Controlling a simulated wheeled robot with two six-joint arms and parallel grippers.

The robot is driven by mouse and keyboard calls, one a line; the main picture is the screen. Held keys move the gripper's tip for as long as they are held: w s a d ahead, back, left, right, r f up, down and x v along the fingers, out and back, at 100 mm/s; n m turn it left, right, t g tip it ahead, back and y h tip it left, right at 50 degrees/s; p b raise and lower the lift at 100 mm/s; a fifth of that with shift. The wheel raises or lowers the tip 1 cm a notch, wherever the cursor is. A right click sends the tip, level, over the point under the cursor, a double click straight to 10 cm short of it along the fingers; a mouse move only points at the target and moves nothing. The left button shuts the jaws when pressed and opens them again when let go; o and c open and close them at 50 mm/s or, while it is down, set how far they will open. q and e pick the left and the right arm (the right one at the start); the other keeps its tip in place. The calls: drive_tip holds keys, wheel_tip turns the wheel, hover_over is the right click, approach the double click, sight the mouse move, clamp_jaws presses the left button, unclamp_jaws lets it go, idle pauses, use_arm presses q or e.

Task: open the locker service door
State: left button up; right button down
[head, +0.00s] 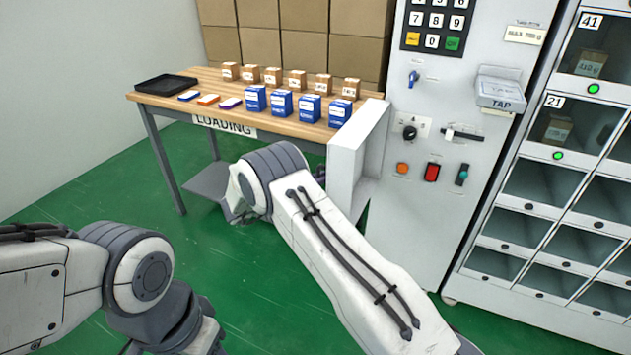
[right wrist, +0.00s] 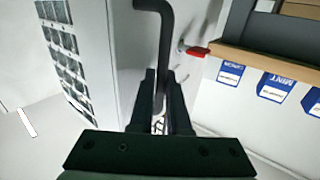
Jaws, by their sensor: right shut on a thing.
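My right gripper (right wrist: 162,92) is shut on a dark bent bar handle (right wrist: 168,35), which runs between its fingers in the right wrist view. In the head view the right forearm hides the gripper and handle. A white panel (head: 347,160), which looks like the service door, stands out from the left side of the grey cabinet (head: 425,215). A recess shows at its right side, so it looks partly open. My left arm is at the lower left of the head view, and its gripper is not visible.
A wooden loading table (head: 225,95) behind my right arm holds blue boxes (head: 310,107), small brown boxes, flat packs and a black tray (head: 165,84). Locker compartments (head: 545,182) stand at the right. The green floor (head: 110,190) is clear at left.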

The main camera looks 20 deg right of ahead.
drive_tip(key=shift+d+r, duration=0.1)
drive_tip(key=c, duration=1.2)
unclamp_jaws()
drive_tip(key=shift+o, duration=0.2)
drive_tip(key=s+a, duration=0.1)
drive_tip(key=a, duration=0.9)
drive_tip(key=shift+s+a, duration=0.2)
drive_tip(key=shift+s, duration=0.15)
